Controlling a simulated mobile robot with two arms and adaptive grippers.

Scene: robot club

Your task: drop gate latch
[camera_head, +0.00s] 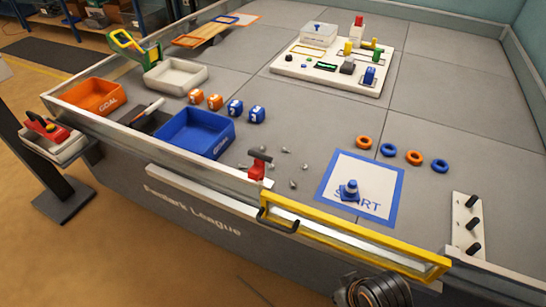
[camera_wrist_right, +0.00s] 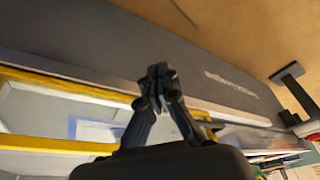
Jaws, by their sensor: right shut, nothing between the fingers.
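The yellow-framed gate (camera_head: 350,240) stands in the front wall of the table, with a black handle (camera_head: 274,221) near its left end. A small red latch-like piece (camera_head: 257,168) with a darker top stands at the gate's left end; its exact position on the post is hard to tell. In the wrist view the gate's yellow bars (camera_wrist_right: 60,85) cross the left side. My right gripper (camera_wrist_right: 158,80) is shut and empty, its fingertips together in front of the wall. Part of my right arm shows at the bottom of the head view. My left gripper is not in view.
The blue goal bin (camera_head: 196,133), orange goal bin (camera_head: 95,98) and several numbered cubes are at the left. A blue-edged start mat (camera_head: 335,200) bears a blue cone (camera_head: 349,191). Rings (camera_head: 388,150), a peg rack (camera_head: 467,225) and small metal parts lie nearby.

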